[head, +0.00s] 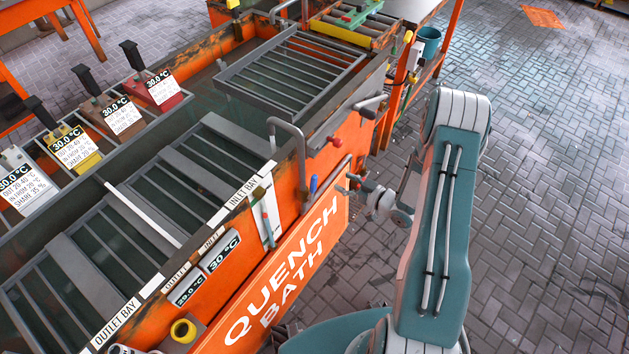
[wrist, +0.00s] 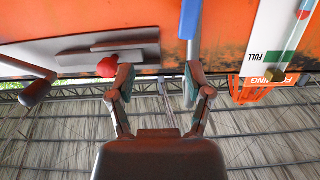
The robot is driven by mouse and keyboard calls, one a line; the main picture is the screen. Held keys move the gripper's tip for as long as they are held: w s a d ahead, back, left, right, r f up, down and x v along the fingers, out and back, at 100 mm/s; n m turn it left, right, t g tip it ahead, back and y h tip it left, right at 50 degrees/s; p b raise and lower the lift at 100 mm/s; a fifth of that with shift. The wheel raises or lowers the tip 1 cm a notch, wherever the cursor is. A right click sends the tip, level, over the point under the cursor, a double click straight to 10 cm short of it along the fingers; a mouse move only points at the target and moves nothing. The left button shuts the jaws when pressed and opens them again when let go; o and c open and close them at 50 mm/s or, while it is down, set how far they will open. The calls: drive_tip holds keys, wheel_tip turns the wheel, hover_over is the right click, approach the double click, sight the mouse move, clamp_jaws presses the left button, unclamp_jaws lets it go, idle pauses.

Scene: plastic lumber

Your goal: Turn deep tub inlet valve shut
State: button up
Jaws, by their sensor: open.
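The orange quench bath tub (head: 290,240) fills the middle of the head view. On its front wall are a blue lever handle (head: 313,184) and, farther along, a red knob (head: 335,141); I cannot tell by label which is the inlet valve. My gripper (head: 352,183) is just off this wall, apart from both. In the wrist view my gripper (wrist: 156,82) is open and empty. The red knob (wrist: 107,67) is beside the left fingertip, under a grey plate.
A grey bent pipe (head: 287,130) rises over the tub rim. A level gauge (head: 266,213) is mounted on the wall beside the blue handle. Slatted racks (head: 290,68) lie over the tub. The paved floor (head: 545,190) right of my arm is clear.

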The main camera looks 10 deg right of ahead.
sight(316, 182)
drive_tip(key=s+f+y, duration=0.2)
drive_tip(key=s+f, duration=0.1)
drive_tip(key=shift+m+t, duration=0.3)
drive_tip(key=x, duration=1.1)
drive_tip(key=shift+s+a+r, duration=0.15)
drive_tip(key=shift+s+a, duration=0.15)
drive_tip(key=shift+a, duration=0.15)
clamp_jaws()
